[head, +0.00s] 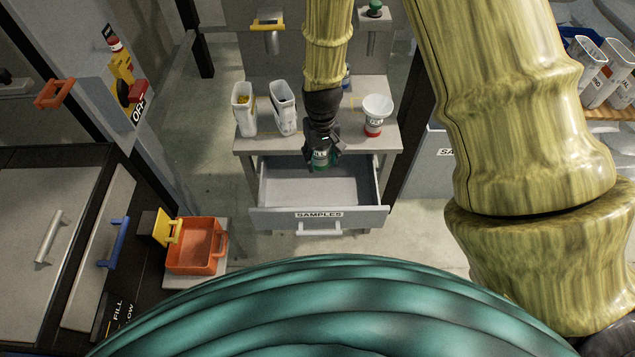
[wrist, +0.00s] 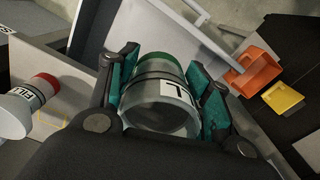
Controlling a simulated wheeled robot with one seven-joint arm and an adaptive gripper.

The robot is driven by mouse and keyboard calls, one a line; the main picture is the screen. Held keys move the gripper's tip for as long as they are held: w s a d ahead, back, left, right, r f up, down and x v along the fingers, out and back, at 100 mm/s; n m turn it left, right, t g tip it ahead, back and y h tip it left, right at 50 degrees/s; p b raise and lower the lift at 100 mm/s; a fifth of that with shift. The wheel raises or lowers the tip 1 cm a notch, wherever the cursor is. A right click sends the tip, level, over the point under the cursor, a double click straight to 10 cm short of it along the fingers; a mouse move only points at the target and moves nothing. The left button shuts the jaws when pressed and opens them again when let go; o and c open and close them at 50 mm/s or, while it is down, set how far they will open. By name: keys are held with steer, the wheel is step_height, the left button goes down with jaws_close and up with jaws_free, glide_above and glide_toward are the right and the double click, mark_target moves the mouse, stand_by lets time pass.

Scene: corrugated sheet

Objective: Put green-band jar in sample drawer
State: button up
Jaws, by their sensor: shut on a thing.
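My gripper (head: 321,150) is shut on the green-band jar (head: 320,160), which hangs above the open sample drawer. In the wrist view the jar (wrist: 160,95) sits between the two teal finger pads, with its green band at the far end and a white label on its side. The sample drawer (head: 318,218) is pulled out from the grey table, its front marked SAMPLES. Its visible floor looks empty. In the head view the gripper hides part of the jar, and I cannot tell the exact height above the drawer floor.
A red-band jar with a white funnel (head: 376,112) stands on the table (head: 262,145) at the right. Two white containers (head: 283,108) stand at the left. An orange bin (head: 195,245) with a yellow part sits at lower left. The floor around the drawer is clear.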

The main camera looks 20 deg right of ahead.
steer(key=shift+n, duration=0.3)
steer(key=f+b, duration=0.1)
steer(key=b, duration=0.1)
steer(key=w+f+b, duration=0.1)
steer(key=b, duration=0.1)
steer(key=f+b, duration=0.2)
steer(key=shift+w+f, duration=0.1)
steer(key=shift+w, duration=0.3)
steer(key=w+d+f+n+b, duration=0.1)
steer(key=w+f+b, duration=0.2)
steer(key=f+b, duration=0.8)
steer(key=n+b, duration=0.1)
steer(key=b, duration=1.2)
glide_above(319, 193)
steer(key=shift+f, duration=0.55)
steer(key=shift+d, duration=0.1)
steer(key=shift+f, duration=0.1)
steer(key=shift+f+b, duration=0.65)
steer(key=shift+f, duration=4.25)
steer(key=o, duration=1.1)
steer(key=shift+f, duration=0.1)
